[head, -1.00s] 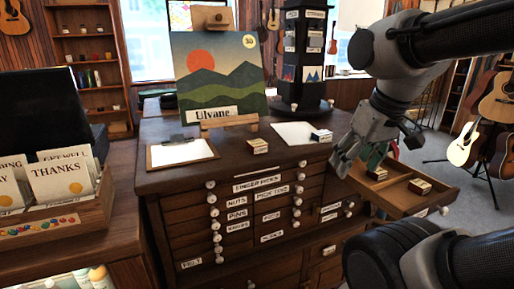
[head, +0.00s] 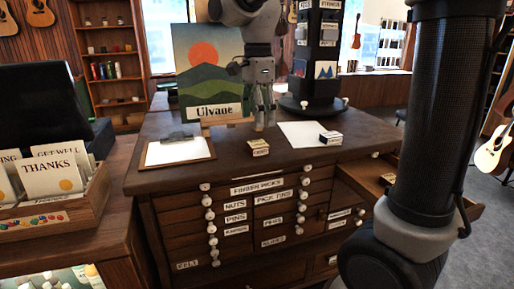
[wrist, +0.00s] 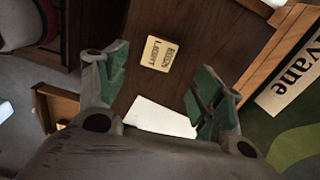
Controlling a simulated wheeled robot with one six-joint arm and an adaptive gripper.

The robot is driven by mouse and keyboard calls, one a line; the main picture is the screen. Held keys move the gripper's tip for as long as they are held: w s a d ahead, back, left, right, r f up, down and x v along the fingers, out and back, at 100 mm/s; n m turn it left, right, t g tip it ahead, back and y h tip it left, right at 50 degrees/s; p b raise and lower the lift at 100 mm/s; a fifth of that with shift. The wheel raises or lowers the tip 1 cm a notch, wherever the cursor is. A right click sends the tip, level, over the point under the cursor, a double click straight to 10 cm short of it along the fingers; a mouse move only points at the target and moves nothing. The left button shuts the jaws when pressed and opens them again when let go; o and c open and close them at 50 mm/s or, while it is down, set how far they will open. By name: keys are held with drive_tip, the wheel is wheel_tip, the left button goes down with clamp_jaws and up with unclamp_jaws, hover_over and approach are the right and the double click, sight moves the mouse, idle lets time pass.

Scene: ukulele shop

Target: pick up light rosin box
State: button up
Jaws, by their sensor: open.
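The light rosin box (wrist: 160,54) shows in the wrist view as a small cream box with "ROSIN LIGHT" printed on its top. In the head view, a small box (head: 258,147) lies on the dark cabinet top, left of a white sheet; it appears to be the same one. My gripper (head: 265,126) points down over the cabinet top, behind this box. In the wrist view my gripper (wrist: 155,90) is open, with its green-padded fingers apart and nothing between them. The box lies beyond the fingertips, not touched.
A second small box (head: 330,138) sits by the white sheet (head: 302,134). A clipboard (head: 179,150) lies to the left. The painting (head: 213,78) and a dark display tower (head: 316,60) stand behind. An open drawer (head: 360,177) juts out right, partly hidden by my arm.

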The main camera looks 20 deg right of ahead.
sight(258, 143)
drive_tip(key=shift+f, duration=0.25)
wheel_tip(258, 143, down, 7)
drive_tip(key=shift+f, duration=0.15)
drive_tip(key=c, duration=1)
